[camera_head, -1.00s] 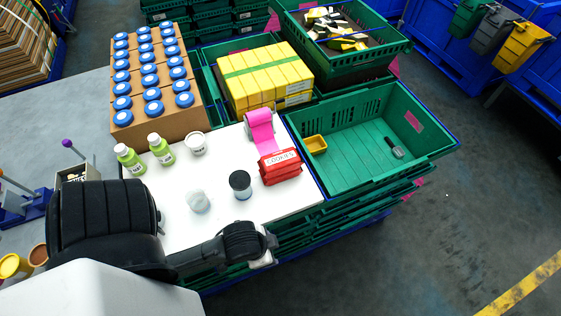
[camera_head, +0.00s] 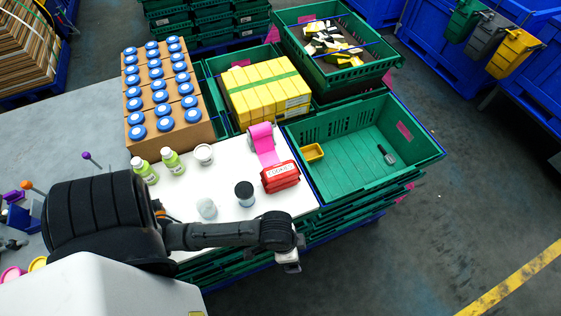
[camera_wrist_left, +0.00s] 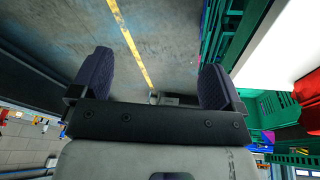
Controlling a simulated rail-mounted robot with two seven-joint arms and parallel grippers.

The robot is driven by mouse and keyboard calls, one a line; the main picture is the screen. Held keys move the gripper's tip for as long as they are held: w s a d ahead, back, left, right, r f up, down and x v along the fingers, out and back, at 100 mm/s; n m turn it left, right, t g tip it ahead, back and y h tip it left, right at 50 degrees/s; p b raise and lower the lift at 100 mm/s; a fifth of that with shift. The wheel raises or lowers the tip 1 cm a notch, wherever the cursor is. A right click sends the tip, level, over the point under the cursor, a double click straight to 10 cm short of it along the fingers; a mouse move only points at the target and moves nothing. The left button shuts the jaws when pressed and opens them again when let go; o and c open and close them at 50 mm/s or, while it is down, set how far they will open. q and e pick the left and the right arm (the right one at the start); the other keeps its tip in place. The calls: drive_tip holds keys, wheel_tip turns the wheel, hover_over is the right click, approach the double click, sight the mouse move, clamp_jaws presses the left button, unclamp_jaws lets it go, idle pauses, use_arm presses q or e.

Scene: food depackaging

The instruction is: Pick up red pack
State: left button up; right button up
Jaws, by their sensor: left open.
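The red pack (camera_head: 280,178), labelled cookies, lies at the right edge of the white worktop (camera_head: 226,196), beside the green crate. Part of a red thing, likely this pack, shows at the right edge of the left wrist view (camera_wrist_left: 309,88). My left gripper (camera_head: 290,266) is beyond the worktop's front edge, to the near side of the pack and apart from it. My right gripper is not in view.
An open green crate (camera_head: 352,178) holds a small yellow tray (camera_head: 312,152) and a dark tool (camera_head: 386,154). A dark-lidded jar (camera_head: 245,194), a pale jar (camera_head: 207,209), green bottles (camera_head: 174,162) and a pink roll (camera_head: 264,145) share the worktop. Yellow boxes (camera_head: 266,90) stand behind.

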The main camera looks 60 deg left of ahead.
use_arm(q)
drive_tip(key=w+a+r+m+g+p, duration=0.1)
drive_tip(key=w+a+r+g+p, duration=0.1)
drive_tip(key=w, duration=0.3)
drive_tip(key=n+g+y+p, duration=0.3)
drive_tip(key=n+g+p, duration=0.2)
drive_tip(key=p, duration=0.1)
approach(282, 170)
drive_tip(key=x, duration=0.6)
drive_tip(key=shift+s+a, duration=0.1)
drive_tip(key=shift+s, duration=0.05)
drive_tip(key=p+x, duration=0.1)
drive_tip(key=x, duration=0.3)
drive_tip(key=shift+f, duration=0.25)
drive_tip(key=shift+s+f, duration=0.1)
drive_tip(key=shift+f, duration=0.2)
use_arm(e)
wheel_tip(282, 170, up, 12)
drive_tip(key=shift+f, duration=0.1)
use_arm(q)
drive_tip(key=shift+f+p, duration=0.3)
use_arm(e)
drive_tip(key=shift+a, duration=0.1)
